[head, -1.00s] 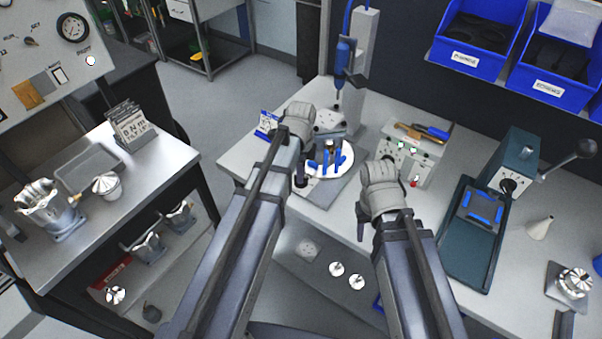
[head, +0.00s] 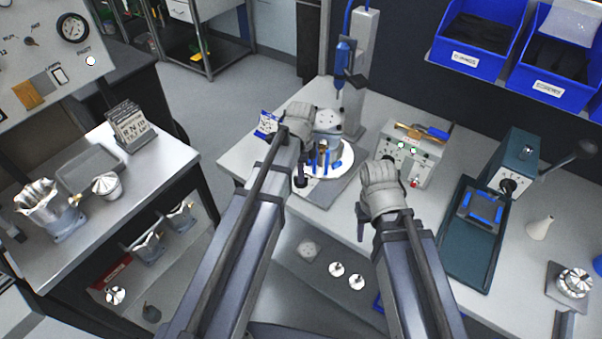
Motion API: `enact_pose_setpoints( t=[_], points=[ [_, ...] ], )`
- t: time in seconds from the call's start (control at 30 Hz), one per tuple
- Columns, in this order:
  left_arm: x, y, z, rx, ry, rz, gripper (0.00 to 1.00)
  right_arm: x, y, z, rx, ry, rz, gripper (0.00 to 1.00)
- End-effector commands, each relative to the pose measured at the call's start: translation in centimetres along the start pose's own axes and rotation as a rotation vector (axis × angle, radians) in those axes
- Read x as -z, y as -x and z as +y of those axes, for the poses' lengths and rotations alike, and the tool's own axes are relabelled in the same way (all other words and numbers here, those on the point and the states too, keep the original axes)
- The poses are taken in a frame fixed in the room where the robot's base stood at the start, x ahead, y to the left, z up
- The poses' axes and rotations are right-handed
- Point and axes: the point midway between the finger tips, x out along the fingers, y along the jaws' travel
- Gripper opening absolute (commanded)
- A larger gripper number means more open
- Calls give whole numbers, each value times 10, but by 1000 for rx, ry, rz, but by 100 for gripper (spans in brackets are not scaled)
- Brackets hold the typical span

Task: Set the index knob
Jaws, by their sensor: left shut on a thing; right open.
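A round white index table (head: 346,160) with blue clamps (head: 318,158) stands on a grey base plate (head: 325,192) on the main bench. A small dark knob (head: 300,183) sits at the left front of this fixture. My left gripper (head: 300,168) reaches down over the knob and is shut on it, as far as I can see; its wrist and arm hide most of the fingers. My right gripper (head: 362,222) is open and empty, low over the bench right of the fixture; its wrist partly hides it.
A blue screwdriver on a post (head: 362,75) stands behind the index table. A grey control box (head: 412,165) with green lights and a red switch stands to the right, then a dark green press (head: 470,240). A blue-and-white card (head: 267,124) stands at the left.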

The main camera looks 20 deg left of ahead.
Motion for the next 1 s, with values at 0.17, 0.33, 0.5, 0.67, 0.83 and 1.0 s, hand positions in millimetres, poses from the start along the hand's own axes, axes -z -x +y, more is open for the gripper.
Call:
enact_pose_setpoints(
  t=[0.17, 0.33, 0.5, 0.67, 0.83, 1.0],
  points=[
    [0, 0, 0, 0, 164, 0, 0, 0, 0, 0, 0, 0, 0, 50],
    [0, 0, 0, 0, 326, 0, 0, 0, 0, 0, 0, 0, 0, 50],
    [0, 0, 0, 0, 488, 0, 0, 0, 0, 0, 0, 0, 0, 50],
    [0, 0, 0, 0, 639, 0, 0, 0, 0, 0, 0, 0, 0, 50],
    [0, 0, 0, 0, 801, 0, 0, 0, 0, 0, 0, 0, 0, 50],
    [0, 0, 0, 0, 958, 0, 0, 0, 0, 0, 0, 0, 0, 50]
  ],
)
